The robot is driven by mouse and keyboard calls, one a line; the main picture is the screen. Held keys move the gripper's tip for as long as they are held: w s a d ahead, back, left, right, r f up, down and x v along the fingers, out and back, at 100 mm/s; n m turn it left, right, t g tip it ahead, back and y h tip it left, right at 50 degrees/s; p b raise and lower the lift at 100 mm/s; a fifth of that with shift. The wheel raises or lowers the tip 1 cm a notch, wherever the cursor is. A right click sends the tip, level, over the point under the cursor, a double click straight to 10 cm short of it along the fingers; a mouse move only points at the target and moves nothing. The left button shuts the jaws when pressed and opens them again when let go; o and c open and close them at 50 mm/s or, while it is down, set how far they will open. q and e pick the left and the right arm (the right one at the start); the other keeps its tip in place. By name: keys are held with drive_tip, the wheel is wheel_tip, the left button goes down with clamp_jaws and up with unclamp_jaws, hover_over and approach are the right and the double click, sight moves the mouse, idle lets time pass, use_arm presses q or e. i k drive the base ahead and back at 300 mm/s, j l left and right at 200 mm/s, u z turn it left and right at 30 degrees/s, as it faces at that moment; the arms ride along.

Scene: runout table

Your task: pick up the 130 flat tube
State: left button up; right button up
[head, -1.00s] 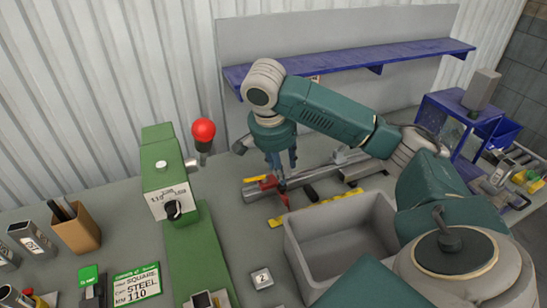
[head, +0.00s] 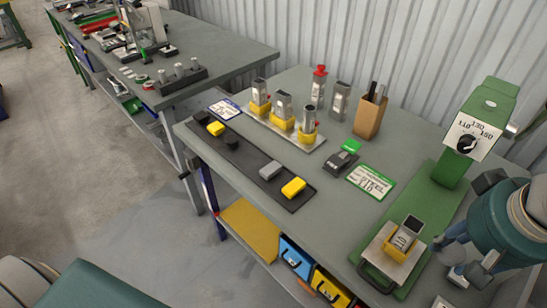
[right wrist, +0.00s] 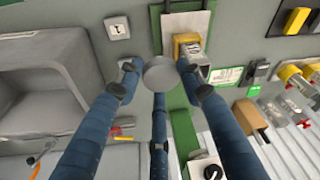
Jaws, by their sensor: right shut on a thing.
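My right gripper (head: 468,264) is beside the green machine; in the right wrist view its fingers (right wrist: 159,76) close around a grey, round-faced thing (right wrist: 160,73). I cannot read a label on it. A grey rectangular tube (head: 410,227) stands in a yellow holder (head: 400,243) on the machine's plate; it also shows in the right wrist view (right wrist: 198,57), close to one fingertip. More tubes (head: 283,101) stand in yellow holders on a rack (head: 262,118). I cannot tell which is the 130 flat tube. My left gripper is not in view.
The green machine (head: 453,165) has a dial marked 110, 130 and 150. A dark strip (head: 255,158) with yellow and grey blocks runs along the table's front edge. A grey bin (right wrist: 40,85) is near the gripper.

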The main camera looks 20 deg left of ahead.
sight(283, 100)
drive_tip(key=u, duration=0.45)
drive_tip(key=i+u, duration=0.1)
drive_tip(key=u, duration=0.8)
drive_tip(key=i+u, duration=0.1)
drive_tip(key=u, duration=0.8)
drive_tip(key=i+l+u, duration=0.1)
drive_tip(key=u, duration=0.35)
drive_tip(key=l+z, duration=0.1)
drive_tip(key=z, duration=0.3)
drive_tip(key=l+z, duration=0.15)
drive_tip(key=z, duration=0.25)
drive_tip(key=l+u, duration=0.25)
drive_tip(key=u, duration=0.3)
